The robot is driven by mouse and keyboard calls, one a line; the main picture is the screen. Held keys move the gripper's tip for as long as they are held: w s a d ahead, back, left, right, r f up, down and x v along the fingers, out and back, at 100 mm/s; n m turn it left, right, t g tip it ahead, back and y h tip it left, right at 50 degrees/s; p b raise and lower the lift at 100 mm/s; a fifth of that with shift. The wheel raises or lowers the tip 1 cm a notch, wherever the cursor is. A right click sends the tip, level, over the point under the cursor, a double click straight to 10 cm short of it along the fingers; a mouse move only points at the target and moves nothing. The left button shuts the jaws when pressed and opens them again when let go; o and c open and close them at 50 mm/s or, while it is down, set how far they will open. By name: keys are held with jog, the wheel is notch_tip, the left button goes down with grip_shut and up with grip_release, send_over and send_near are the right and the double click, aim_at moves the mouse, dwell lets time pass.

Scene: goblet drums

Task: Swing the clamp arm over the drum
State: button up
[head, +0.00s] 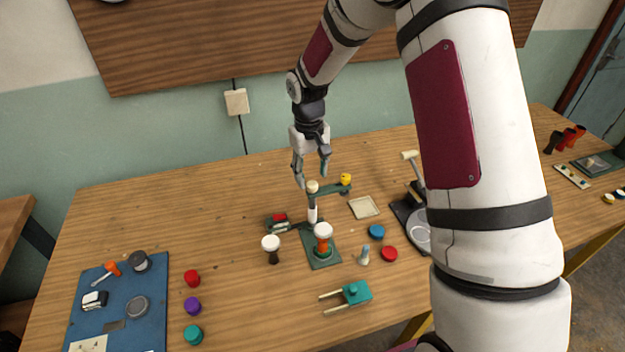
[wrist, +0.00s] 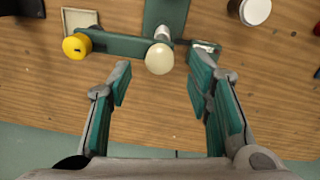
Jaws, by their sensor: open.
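The clamp arm (head: 328,189) is a dark green bar on an upright post (head: 312,214) with a cream ball knob (head: 312,186) on top. It points right, away from the drum, with a yellow knob (head: 346,179) at its end. The drum (head: 323,240), orange with a white head, stands upright on a green base (head: 322,262) in front of the post. My gripper (head: 312,180) is open and empty, above the post. In the wrist view the cream knob (wrist: 160,58) lies ahead, between the lines of my open fingers (wrist: 160,82), with the clamp arm (wrist: 122,45) to its left.
A dark goblet drum (head: 271,246) stands left of the base. A pale square tray (head: 363,207), blue (head: 377,231) and red (head: 389,254) discs and a teal two-pronged piece (head: 354,293) lie nearby. A black stand (head: 410,215) is at the right. The table's back left is clear.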

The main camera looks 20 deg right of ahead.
aim_at(312, 183)
jog(key=shift+f, duration=1.6)
grip_shut()
